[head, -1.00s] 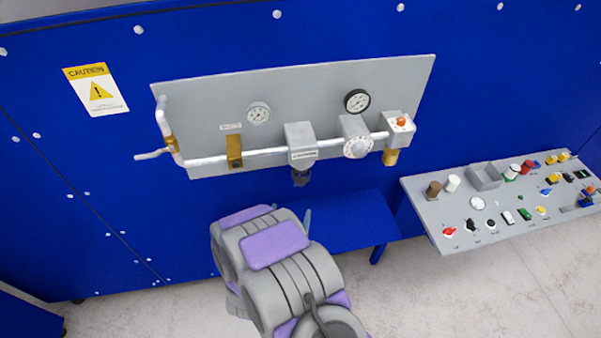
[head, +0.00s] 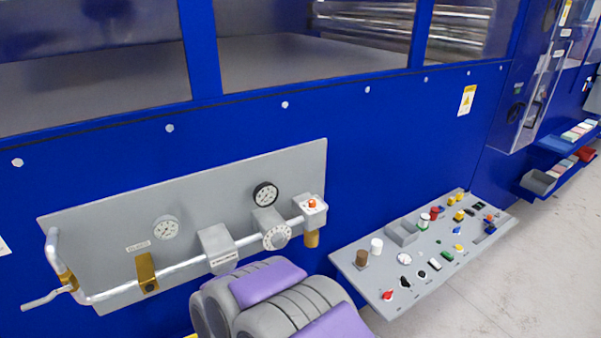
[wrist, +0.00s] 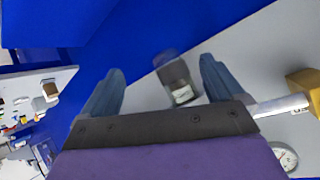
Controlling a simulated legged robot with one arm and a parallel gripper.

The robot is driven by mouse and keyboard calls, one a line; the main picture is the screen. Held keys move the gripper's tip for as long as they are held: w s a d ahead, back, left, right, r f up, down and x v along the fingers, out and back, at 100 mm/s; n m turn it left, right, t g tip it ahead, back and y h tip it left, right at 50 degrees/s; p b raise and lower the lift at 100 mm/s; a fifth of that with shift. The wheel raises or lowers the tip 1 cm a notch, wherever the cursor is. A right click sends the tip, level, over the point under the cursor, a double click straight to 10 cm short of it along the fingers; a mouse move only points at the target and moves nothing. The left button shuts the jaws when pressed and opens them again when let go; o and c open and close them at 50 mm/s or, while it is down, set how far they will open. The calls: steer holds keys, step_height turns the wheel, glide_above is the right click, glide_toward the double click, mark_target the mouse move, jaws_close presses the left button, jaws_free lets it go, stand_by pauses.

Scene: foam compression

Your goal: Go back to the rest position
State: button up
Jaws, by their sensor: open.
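My gripper (wrist: 165,92) shows in the wrist view with its two blue-grey fingers spread apart and nothing between them. Behind the gap, a grey valve block (wrist: 178,82) on the pipe panel is visible, apart from the fingers. In the head view my purple and grey arm covers the bottom middle, in front of the lower right part of the grey pipe panel (head: 110,225). The fingers are hidden in the head view.
A sloped control panel (head: 440,262) with several buttons and knobs stands right of my arm. The blue machine wall (head: 380,130) with windows rises behind. A lever (head: 48,299) sticks out at the left. Shelves with bins (head: 560,160) stand far right; the floor there is clear.

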steer(key=s+d+r+g+y, duration=0.1)
steer(key=s+d+r+g, duration=0.1)
steer(key=d+r+g, duration=0.3)
steer(key=s+d+r+g+h+b, duration=0.1)
steer(key=s+d+r, duration=0.4)
steer(key=s+d, duration=0.9)
steer(key=s+d+r+g+h+b, duration=0.1)
steer(key=s+d+r+g+h, duration=0.2)
steer(key=s+d, duration=1.1)
step_height(320, 180, up, 3)
steer(key=g, duration=0.3)
steer(key=shift+d+n+g+b, duration=0.3)
steer(key=shift+d+n+b, duration=0.05)
steer(key=shift+n, duration=0.05)
